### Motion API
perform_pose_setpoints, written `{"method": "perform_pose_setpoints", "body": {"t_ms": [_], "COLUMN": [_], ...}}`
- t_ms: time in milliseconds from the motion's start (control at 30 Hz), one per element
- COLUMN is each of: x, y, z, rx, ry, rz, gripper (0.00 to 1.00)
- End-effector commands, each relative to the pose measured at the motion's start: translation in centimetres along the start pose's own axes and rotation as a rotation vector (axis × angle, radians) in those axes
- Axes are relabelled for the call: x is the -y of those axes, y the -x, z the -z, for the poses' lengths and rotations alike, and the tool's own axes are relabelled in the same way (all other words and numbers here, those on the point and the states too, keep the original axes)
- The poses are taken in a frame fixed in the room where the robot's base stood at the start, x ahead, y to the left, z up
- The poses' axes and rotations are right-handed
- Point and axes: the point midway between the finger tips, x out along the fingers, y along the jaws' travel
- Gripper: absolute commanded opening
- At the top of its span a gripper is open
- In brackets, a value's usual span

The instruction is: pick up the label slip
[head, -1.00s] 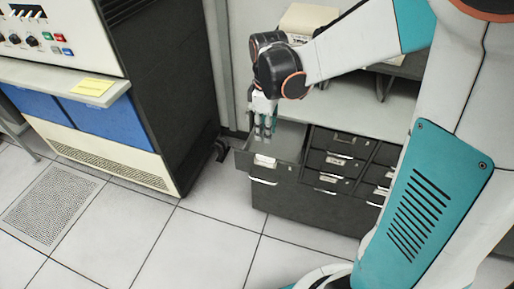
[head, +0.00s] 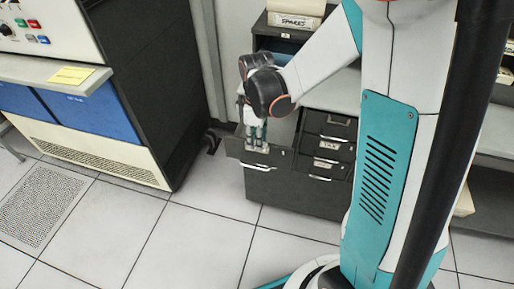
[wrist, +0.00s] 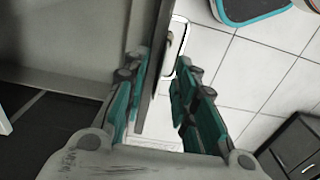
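My gripper (head: 256,144) is open at the front panel of the pulled-out top-left drawer (head: 235,150). In the wrist view my gripper (wrist: 161,66) has the dark drawer front (wrist: 148,88) edge-on between its fingers, nearer the left finger. A gap shows at the right finger. The fingers cover the place on this drawer front where a pale label showed earlier, so I cannot make out the slip clearly. The drawer's metal handle (head: 261,167) is just below the fingers. It also shows beyond the fingertips in the wrist view (wrist: 180,48).
The dark cabinet (head: 288,192) has other closed drawers with labels and handles to the right. A yellow note (head: 72,76) lies on the console shelf at the left. The console (head: 150,90) stands left of the cabinet. The tiled floor (head: 190,235) in front is clear.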

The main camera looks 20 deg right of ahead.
Motion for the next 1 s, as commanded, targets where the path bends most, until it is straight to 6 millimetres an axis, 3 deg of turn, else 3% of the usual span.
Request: {"method": "perform_pose_setpoints", "body": {"t_ms": [167, 333, 767, 1000], "x": [0.0, 0.0, 0.0, 0.1], "y": [0.1, 0.1, 0.2, 2.1], "z": [0.0, 0.0, 0.0, 0.0], "rx": [0.000, 0.000, 0.000, 0.000], "ry": [0.000, 0.000, 0.000, 0.000], "rz": [0.000, 0.000, 0.000, 0.000], "gripper": [0.24, 0.00, 0.00, 0.00]}}
